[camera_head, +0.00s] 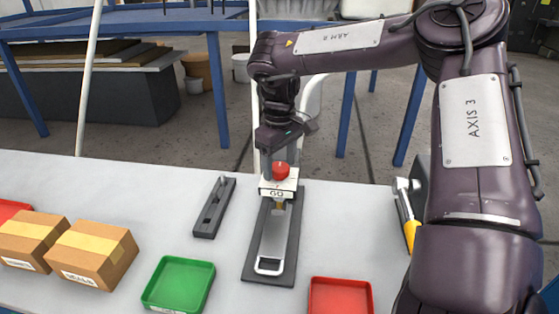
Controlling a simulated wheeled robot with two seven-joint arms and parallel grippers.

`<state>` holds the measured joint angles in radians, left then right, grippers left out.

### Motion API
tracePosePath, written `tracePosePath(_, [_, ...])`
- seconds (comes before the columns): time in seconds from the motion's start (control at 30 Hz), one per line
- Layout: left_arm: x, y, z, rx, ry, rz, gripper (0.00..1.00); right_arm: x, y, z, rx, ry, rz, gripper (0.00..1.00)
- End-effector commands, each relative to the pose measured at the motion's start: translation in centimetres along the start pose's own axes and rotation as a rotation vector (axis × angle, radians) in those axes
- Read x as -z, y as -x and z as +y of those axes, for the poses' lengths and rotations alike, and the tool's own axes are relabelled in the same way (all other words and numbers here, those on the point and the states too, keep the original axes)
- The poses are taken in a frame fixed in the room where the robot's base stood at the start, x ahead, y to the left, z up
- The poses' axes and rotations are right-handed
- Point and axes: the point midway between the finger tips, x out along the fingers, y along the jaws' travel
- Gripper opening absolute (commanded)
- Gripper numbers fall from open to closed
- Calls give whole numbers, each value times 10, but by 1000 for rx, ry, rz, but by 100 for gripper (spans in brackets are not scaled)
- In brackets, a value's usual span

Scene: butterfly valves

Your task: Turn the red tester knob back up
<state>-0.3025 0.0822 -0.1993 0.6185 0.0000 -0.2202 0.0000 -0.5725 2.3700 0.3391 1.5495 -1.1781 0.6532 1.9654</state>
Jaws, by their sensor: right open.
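The red tester knob (281,171) is a small round red cap on top of a white block marked "GO" (278,188). The block stands at the far end of a dark base plate (256,262) with a pale metal strip along it. My right gripper (284,150) is open and points down just above the red knob. Whether its fingers touch the knob cannot be told. My left gripper is not in view.
A dark slotted holder (214,208) lies left of the tester. A green tray (179,284) and a red tray (340,297) sit at the front. Cardboard boxes (94,252) stand at left. A yellow-handled tool (408,217) is at right. Blue railings stand behind.

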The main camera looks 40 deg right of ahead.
Motion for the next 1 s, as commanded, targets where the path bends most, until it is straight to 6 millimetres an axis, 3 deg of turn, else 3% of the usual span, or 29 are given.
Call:
tracePosePath(0.2, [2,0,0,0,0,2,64,0,0,0,0,0,0,63])
tracePosePath(0.53, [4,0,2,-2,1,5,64,0,0,0,-1,0,0,20])
tracePosePath(1.0, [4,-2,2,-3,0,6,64,0,0,0,-1,116,-1,20])
